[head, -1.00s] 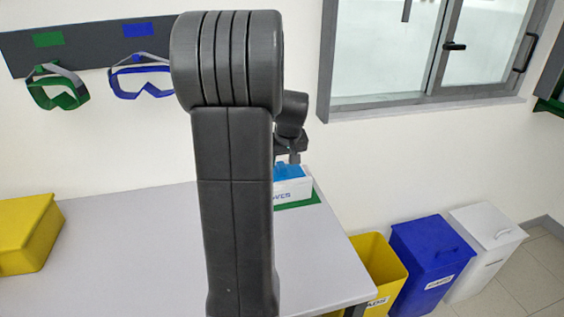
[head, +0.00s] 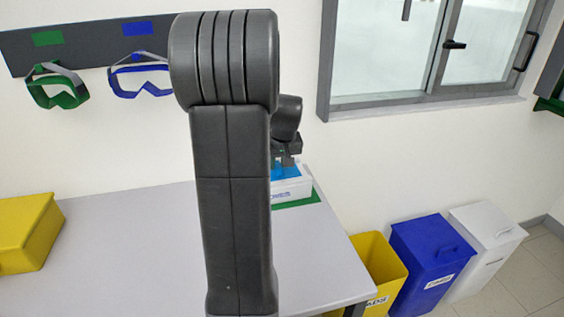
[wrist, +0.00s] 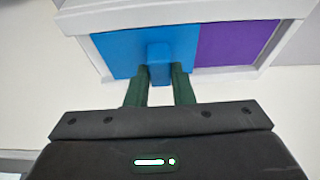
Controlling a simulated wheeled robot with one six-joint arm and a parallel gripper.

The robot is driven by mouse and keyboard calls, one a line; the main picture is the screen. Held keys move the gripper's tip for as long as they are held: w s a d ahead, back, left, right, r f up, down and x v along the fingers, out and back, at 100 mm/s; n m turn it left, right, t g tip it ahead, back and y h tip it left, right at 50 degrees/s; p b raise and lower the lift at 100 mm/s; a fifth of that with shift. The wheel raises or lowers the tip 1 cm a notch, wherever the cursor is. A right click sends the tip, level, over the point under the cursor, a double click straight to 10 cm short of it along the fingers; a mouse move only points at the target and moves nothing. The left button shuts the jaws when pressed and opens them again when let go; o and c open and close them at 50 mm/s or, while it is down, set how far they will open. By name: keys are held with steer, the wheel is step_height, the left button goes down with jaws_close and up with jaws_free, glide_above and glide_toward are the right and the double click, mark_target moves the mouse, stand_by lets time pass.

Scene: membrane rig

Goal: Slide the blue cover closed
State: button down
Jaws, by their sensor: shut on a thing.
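The white box (head: 297,187) stands at the table's far right corner, partly hidden behind my arm. In the wrist view the blue cover (wrist: 115,50) spans the left part of the box's framed top. A purple area (wrist: 235,43) shows to its right; I cannot tell its depth. A blue knob (wrist: 159,60) stands up on the cover near its right part. My gripper (wrist: 160,80) is shut on this knob, with one green finger on each side. In the head view my gripper (head: 287,160) is low over the box, mostly hidden by my arm.
A green mat (head: 305,202) lies under the box on the grey table (head: 130,255). A yellow container (head: 28,232) sits on the table at left. Yellow (head: 378,275), blue (head: 430,255) and white (head: 487,240) bins stand on the floor at right. Most of the tabletop is clear.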

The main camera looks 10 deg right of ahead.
steer(key=a, duration=0.9)
steer(key=shift+s+a+b, duration=0.25)
steer(key=shift+s+b, duration=0.1)
steer(key=shift+b, duration=0.05)
steer(key=c, duration=1.2)
jaws_free()
steer(key=shift+c, duration=0.2)
steer(key=v, duration=1.3)
steer(key=shift+s+r, duration=0.2)
steer(key=shift+r, duration=0.2)
